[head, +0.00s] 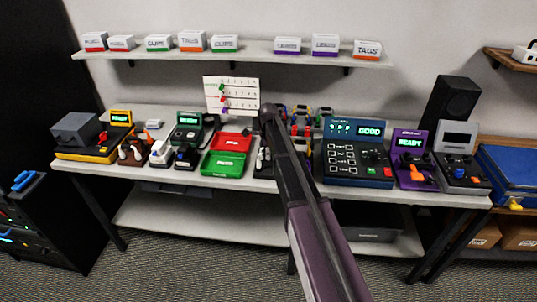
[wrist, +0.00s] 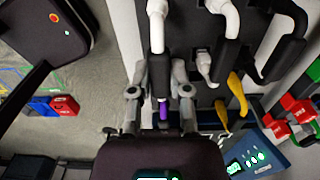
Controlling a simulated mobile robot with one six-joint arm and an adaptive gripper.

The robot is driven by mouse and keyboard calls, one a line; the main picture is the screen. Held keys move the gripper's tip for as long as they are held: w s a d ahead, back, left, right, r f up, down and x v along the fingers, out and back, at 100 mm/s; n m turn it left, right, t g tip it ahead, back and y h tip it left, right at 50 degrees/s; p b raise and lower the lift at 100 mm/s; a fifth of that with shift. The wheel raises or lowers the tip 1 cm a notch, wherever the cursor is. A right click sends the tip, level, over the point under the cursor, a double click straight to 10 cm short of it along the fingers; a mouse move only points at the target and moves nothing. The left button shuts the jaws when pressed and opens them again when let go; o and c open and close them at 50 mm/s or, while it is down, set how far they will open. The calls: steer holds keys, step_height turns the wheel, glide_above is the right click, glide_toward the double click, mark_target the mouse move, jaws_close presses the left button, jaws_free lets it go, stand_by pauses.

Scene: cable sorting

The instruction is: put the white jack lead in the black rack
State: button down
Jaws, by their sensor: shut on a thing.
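In the wrist view, my gripper (wrist: 160,100) is shut on a white lead (wrist: 157,32) by its black plug body (wrist: 160,76). A purple part (wrist: 163,108) shows between the fingers, close to the plug's end. The black rack (wrist: 203,35) lies beneath and to the right of the held lead, with white and yellow leads on it. I cannot tell whether the held plug touches the rack. In the head view, my arm hides most of the rack (head: 263,167), and my gripper (head: 268,114) is small and dark, so its hold is unclear there.
A green tray (head: 223,164) and a red tray (head: 231,141) stand left of my arm. A blue tester reading GOOD (head: 357,150) stands to its right. A card chart (head: 231,95) stands behind. Several label boxes sit on the wall shelf (head: 255,52).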

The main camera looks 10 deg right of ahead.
steer(key=shift+f+b, duration=0.7)
steer(key=shift+f, duration=0.05)
stand_by(1.4)
steer(key=c, duration=0.5)
jaws_free()
steer(key=o, duration=0.5)
steer(key=shift+r, duration=0.15)
steer(key=shift+r+p, duration=3.9)
steer(key=shift+p, duration=0.15)
steer(key=shift+s, duration=0.1)
